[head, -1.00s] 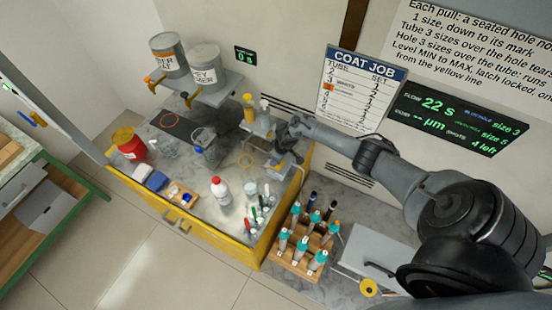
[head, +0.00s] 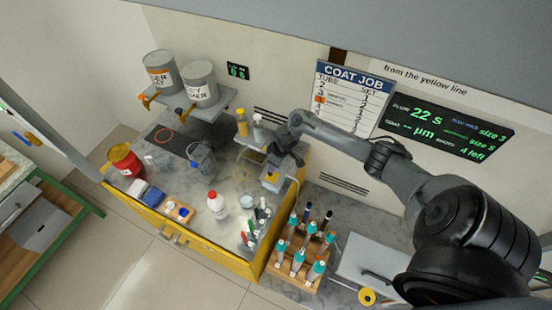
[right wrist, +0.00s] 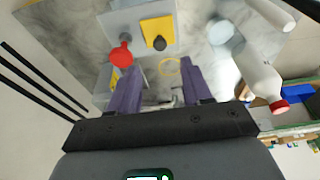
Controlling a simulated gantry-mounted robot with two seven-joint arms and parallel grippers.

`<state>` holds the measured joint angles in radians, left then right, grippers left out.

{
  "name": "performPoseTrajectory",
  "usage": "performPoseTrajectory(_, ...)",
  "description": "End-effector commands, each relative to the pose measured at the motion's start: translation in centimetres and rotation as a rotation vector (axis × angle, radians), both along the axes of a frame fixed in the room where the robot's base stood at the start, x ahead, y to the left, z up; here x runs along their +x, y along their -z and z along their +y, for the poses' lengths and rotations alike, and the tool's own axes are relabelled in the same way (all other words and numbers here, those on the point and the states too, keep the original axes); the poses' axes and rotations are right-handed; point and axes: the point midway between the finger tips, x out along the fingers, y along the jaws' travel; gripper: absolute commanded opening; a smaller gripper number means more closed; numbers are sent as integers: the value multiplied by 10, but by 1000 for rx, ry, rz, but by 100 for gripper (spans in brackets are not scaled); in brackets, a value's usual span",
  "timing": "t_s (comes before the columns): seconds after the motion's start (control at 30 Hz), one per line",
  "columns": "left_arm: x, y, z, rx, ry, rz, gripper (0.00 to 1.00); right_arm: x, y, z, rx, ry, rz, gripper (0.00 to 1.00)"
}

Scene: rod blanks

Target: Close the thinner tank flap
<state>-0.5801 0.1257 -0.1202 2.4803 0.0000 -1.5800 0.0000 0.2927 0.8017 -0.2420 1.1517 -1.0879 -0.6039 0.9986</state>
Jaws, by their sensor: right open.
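My right gripper (head: 280,158) is at the back right of the yellow-edged bench, just above a small grey box with a yellow patch (head: 271,177). In the right wrist view the gripper (right wrist: 160,88) is open, with its purple fingers apart. A thin yellow ring (right wrist: 169,66) and small grey parts show between them. The grey box (right wrist: 130,22), its yellow plate (right wrist: 157,30) with a dark knob, and a red knob (right wrist: 121,53) lie beyond the fingertips. My left gripper is not in view.
Two grey cans (head: 162,72) stand on a wall shelf. A white red-capped bottle (head: 217,205), a grey bucket (head: 200,160) and a red can (head: 124,160) stand on the bench. A wooden tube rack (head: 298,255) is to the right. The bench's front middle is fairly clear.

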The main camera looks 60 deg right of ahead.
Motion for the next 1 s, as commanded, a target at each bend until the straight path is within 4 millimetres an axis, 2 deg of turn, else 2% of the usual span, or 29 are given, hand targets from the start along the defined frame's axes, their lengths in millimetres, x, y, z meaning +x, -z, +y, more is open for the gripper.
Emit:
performPoseTrajectory(0.1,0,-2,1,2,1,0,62,-3,-15,-1,-1,-1,-1,49)
performPoseTrajectory(0.23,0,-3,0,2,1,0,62,-6,-24,-1,0,0,0,49)
performPoseTrajectory(0.7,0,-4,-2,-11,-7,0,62,-7,-27,-1,1,1,0,49)
performPoseTrajectory(0.87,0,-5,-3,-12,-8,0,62,-14,-22,0,1,0,15,49)
performPoseTrajectory(1.0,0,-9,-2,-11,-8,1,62,-42,3,14,24,-6,71,49)
